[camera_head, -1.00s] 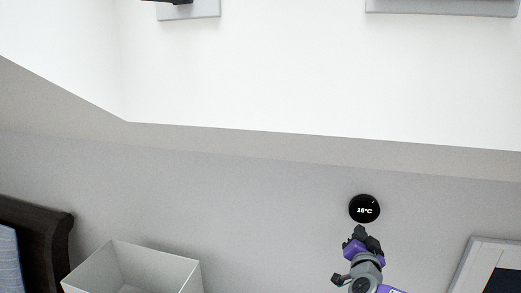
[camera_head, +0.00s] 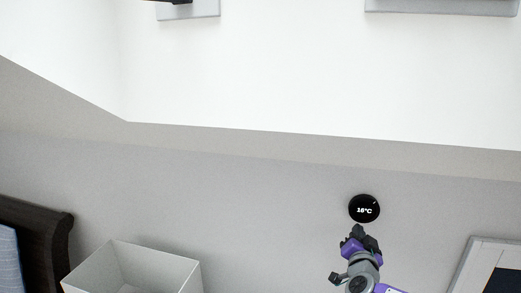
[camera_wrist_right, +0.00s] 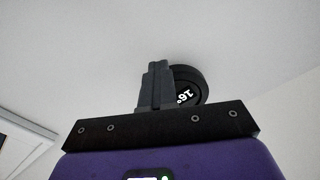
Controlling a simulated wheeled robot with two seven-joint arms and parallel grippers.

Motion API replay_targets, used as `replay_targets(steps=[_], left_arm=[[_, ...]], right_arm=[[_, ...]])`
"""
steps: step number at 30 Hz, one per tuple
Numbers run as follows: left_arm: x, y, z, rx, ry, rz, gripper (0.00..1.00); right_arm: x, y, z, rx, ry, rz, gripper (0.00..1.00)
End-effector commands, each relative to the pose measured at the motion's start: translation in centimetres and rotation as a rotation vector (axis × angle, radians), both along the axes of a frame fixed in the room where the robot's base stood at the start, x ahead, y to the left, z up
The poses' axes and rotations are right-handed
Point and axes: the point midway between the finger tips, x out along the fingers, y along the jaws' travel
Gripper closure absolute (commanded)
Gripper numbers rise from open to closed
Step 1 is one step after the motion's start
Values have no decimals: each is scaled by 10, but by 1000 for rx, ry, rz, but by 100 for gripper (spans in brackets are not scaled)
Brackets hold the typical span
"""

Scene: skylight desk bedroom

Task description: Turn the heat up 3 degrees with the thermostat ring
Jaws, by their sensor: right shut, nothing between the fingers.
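The thermostat (camera_head: 364,209) is a round black disc on the grey wall, with a white reading that looks like 16°C and a small light mark near its upper right rim. My right gripper (camera_head: 358,231) is just below it in the head view, fingers pointing up at it. In the right wrist view the fingers (camera_wrist_right: 157,70) are together and empty. The thermostat (camera_wrist_right: 190,84) shows there beside and partly behind them, its left part hidden. I cannot tell whether the fingertips touch the ring. My left gripper is not in view.
A white open box (camera_head: 130,270) stands at the lower left, beside a dark wooden bed end (camera_head: 45,230). A white frame with a dark panel (camera_head: 485,262) is at the lower right. The wall around the thermostat is clear.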

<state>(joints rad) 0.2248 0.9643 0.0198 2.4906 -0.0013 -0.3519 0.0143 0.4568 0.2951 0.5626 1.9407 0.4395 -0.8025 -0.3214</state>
Motion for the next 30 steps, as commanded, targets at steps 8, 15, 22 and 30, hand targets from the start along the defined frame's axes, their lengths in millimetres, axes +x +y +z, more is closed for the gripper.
replay_targets(steps=[8, 15, 22, 30], left_arm=[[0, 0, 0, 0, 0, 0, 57], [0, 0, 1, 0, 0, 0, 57], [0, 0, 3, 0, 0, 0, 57], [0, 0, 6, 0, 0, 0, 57]], right_arm=[[4, 7, 13, -8, -21, -1, 100], [6, 14, 15, -7, -19, 1, 100], [8, 20, 18, -8, -17, 2, 100], [9, 25, 23, -6, -14, 2, 100]])
